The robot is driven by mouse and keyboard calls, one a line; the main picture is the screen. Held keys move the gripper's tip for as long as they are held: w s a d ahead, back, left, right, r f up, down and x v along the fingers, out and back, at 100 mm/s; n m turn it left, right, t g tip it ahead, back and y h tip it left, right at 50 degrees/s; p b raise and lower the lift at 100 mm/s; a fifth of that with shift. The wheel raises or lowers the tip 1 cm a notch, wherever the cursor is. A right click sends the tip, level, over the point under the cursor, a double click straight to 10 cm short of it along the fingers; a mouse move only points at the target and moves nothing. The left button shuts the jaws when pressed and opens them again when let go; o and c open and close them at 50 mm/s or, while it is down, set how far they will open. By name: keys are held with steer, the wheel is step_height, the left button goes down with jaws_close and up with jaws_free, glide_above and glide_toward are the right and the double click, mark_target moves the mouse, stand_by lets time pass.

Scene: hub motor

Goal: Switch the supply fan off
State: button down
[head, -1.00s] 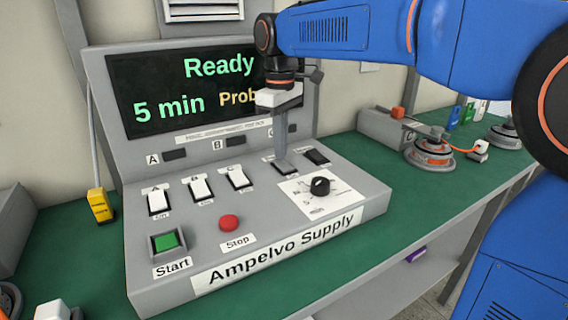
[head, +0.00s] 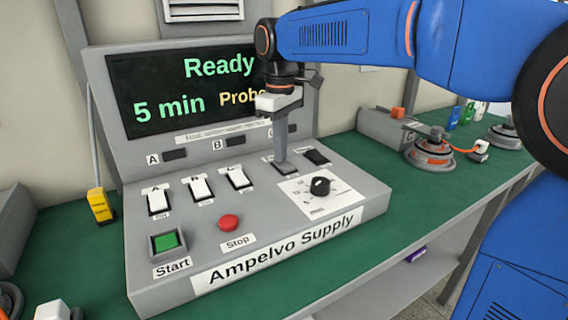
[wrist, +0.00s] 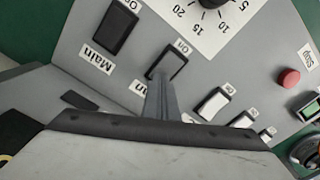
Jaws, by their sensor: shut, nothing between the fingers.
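The Ampelvo Supply console (head: 150,285) stands on the green bench. Its fan switch (head: 290,168) is a dark rocker between white switch C (head: 239,178) and the black Main switch (head: 316,157). In the wrist view the fan switch (wrist: 174,66) has an "On" label beside it, and its other label is partly hidden by my fingers. My gripper (head: 281,170) is shut and empty, pointing down with its tips at the fan switch. In the wrist view my gripper (wrist: 158,82) covers one end of that switch; I cannot tell whether it touches.
A timer knob (head: 320,187) sits just in front of the fan switch. A red Stop button (head: 229,222) and green Start button (head: 166,241) are at the front left. The screen (head: 165,90) behind reads "Ready", "5 min" and a partly hidden "Probe" line.

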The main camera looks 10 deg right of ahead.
step_height(320, 180, up, 7)
stand_by(0.9)
